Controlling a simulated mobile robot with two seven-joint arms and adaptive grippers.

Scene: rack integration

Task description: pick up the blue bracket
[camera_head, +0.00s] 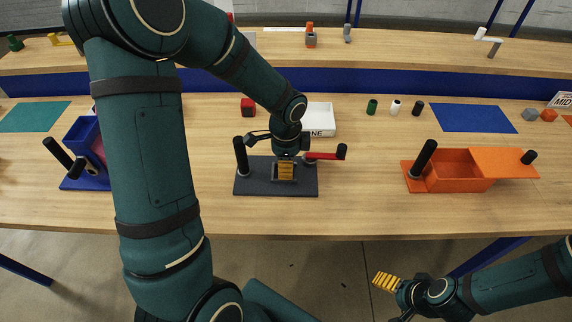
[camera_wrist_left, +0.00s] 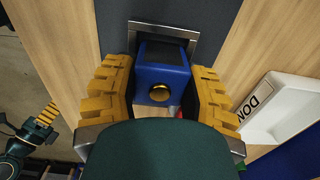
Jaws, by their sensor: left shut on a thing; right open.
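The blue bracket (camera_wrist_left: 163,72) shows in the left wrist view as a blue block with a brass round part on its near face. It sits at a grey metal frame on the dark fixture plate (camera_head: 248,186). My left gripper (camera_head: 286,171) points down over this plate. Its yellow fingers are on both sides of the blue block and shut on it. In the head view the fingers hide the block. My right gripper (camera_head: 386,283) is open and empty, in front of the table's front edge and well away from the plate.
A red lever (camera_head: 322,156) with a black knob and a black post (camera_head: 241,155) stand on the plate. A white bin (camera_head: 320,117) is behind. An orange box (camera_head: 465,168) stands right, a blue fixture (camera_head: 80,140) left. The table between plate and orange box is clear.

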